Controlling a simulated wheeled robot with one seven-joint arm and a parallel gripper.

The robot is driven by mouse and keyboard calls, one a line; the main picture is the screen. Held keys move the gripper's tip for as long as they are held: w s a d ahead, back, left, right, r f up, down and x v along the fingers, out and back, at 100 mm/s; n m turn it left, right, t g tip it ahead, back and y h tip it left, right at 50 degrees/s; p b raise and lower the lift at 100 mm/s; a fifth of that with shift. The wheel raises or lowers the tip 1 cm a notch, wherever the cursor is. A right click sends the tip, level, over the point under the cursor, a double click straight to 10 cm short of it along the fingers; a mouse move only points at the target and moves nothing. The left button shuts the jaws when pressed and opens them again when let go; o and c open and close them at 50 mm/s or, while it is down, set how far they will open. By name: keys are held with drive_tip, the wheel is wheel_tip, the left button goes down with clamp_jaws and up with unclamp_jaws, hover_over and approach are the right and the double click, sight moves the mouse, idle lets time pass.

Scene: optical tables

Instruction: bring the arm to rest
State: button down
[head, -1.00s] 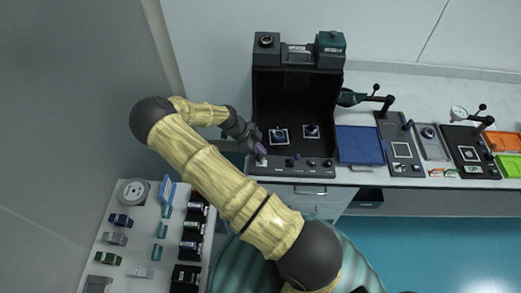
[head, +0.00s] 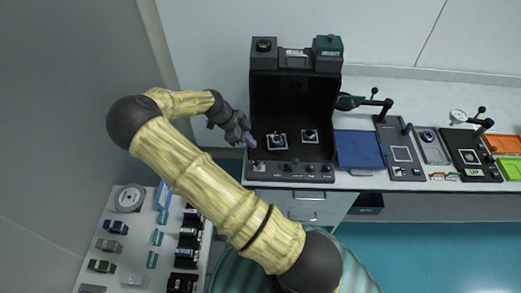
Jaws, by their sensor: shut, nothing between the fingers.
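My gripper (head: 250,140) is at the end of my bent arm, at the left front of the black open-fronted booth (head: 295,95). Its purple fingertips are close together and hold nothing that I can see. They are above or just beside the left part of the booth's front control panel (head: 290,172). I cannot tell if they touch it. My arm's elbow is out to the left, over the gap between the wall and the bench.
Inside the booth are two small items on white-framed squares (head: 277,141). A side table (head: 125,240) with several small parts is at lower left.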

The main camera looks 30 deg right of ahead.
drive_tip(key=shift+w+a+r, duration=0.3)
drive_tip(key=shift+a+r, duration=0.2)
drive_tip(key=shift+a, duration=0.1)
drive_tip(key=s+a+r+n+t+y, duration=0.3)
drive_tip(key=s+r+n, duration=0.4)
drive_tip(key=n, duration=0.5)
drive_tip(key=s+a+r+n+t+y, duration=0.2)
drive_tip(key=s+a+r+n, duration=0.3)
drive_tip(key=s+r+n, duration=0.2)
drive_tip(key=s+n, duration=0.2)
drive_tip(key=n, duration=0.2)
drive_tip(key=shift+s+a+r+n+t+y, duration=0.25)
drive_tip(key=shift+s+r+n+t+y, duration=0.05)
drive_tip(key=shift+s+n+t+y, duration=0.1)
